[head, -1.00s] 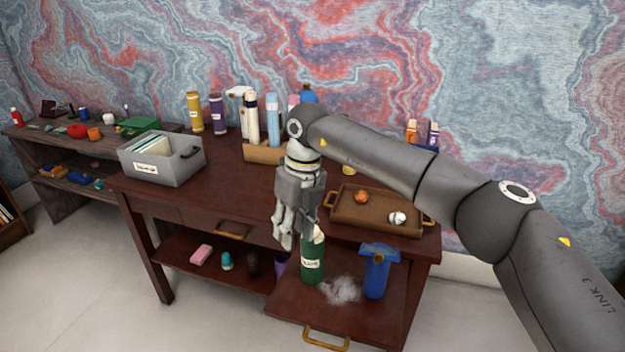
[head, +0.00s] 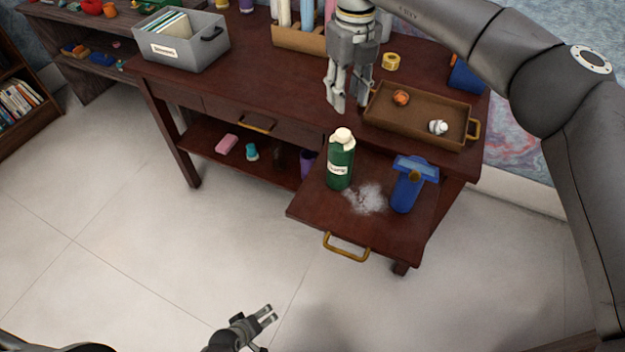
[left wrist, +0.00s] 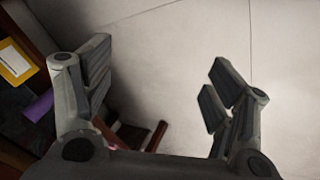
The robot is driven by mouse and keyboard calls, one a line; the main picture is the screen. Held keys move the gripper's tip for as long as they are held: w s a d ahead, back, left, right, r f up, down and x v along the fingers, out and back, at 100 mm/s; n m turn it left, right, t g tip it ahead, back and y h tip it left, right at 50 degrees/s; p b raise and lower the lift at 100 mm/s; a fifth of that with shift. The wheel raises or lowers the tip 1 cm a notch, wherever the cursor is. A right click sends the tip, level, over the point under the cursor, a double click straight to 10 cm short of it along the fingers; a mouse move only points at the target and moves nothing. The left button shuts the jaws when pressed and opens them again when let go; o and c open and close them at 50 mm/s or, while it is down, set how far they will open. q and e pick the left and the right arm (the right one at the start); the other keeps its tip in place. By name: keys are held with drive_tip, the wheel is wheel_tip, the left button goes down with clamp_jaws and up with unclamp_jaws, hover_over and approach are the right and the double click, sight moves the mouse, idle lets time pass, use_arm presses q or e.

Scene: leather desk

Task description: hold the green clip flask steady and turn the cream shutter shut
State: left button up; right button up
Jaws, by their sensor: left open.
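The green clip flask (head: 340,166) stands upright on a pulled-out board (head: 318,207) at the desk's front. It has a white label, and its cream shutter (head: 343,136) is on top; I cannot tell how far it is turned. My right gripper (head: 350,106) hangs above the desk top behind the flask, apart from it, with its fingers spread and empty. My left gripper (head: 271,313) is low over the floor, in front of and left of the flask. In the left wrist view the left gripper (left wrist: 158,75) is open with only floor between its fingers.
A blue container (head: 408,188) stands right of the flask, with a whitish patch (head: 366,198) between them. A brown tray (head: 417,135) holds an orange item and a white item. A grey file box (head: 181,45) is at the left. The floor in front is clear.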

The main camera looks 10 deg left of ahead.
sight(341, 156)
use_arm(q)
drive_tip(key=w+d+r+n+t+h, duration=0.1)
drive_tip(key=w+r+n+t, duration=0.3)
drive_tip(key=w+r+n, duration=0.75)
drive_tip(key=w+d+r+n+t+h, duration=0.1)
drive_tip(key=w+r+n+t, duration=0.15)
drive_tip(key=w+r, duration=0.45)
drive_tip(key=w+d+r+n+t+h, duration=0.1)
drive_tip(key=w+r+n+t, duration=0.15)
drive_tip(key=r, duration=0.95)
drive_tip(key=w+r+n+t+h, duration=0.1)
drive_tip(key=w+r+n, duration=0.3)
drive_tip(key=r, duration=0.5)
drive_tip(key=s+d+r+n+h, duration=0.15)
drive_tip(key=d+h, duration=0.25)
drive_tip(key=d, duration=0.7)
drive_tip(key=x, duration=0.9)
drive_tip(key=shift+d+r, duration=0.35)
drive_tip(key=shift+d, duration=0.1)
drive_tip(key=shift+s, duration=0.1)
